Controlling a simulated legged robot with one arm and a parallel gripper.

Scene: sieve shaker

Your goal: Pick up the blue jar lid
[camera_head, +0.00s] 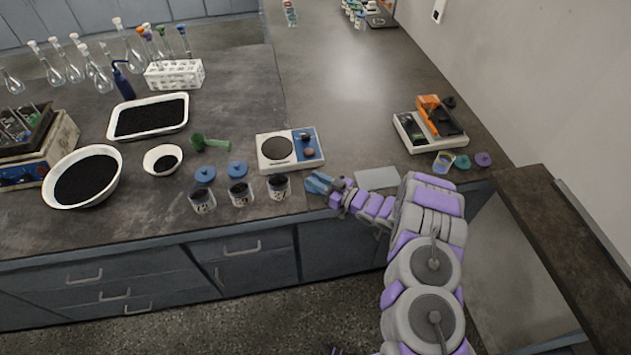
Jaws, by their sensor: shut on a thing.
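My gripper (327,187) is shut at the counter's front edge, right of the jars. A blue shape at its tip (317,182) looks like a blue jar lid held between the fingers; the fingers partly hide it. Two other blue lids lie on the counter, one on the left (205,173) and one on the right (237,169). Three open glass jars with dark contents stand in a row near the front edge: a left jar (203,203), a middle jar (240,195) and a right jar (279,189), which is nearest my gripper.
A balance (266,163) stands behind the right jar. A green scoop (210,143), white bowl (150,165) and white tray (125,127) lie to the left. A flat grey plate (376,178) lies right of my gripper. An orange-topped device (415,135) stands farther right.

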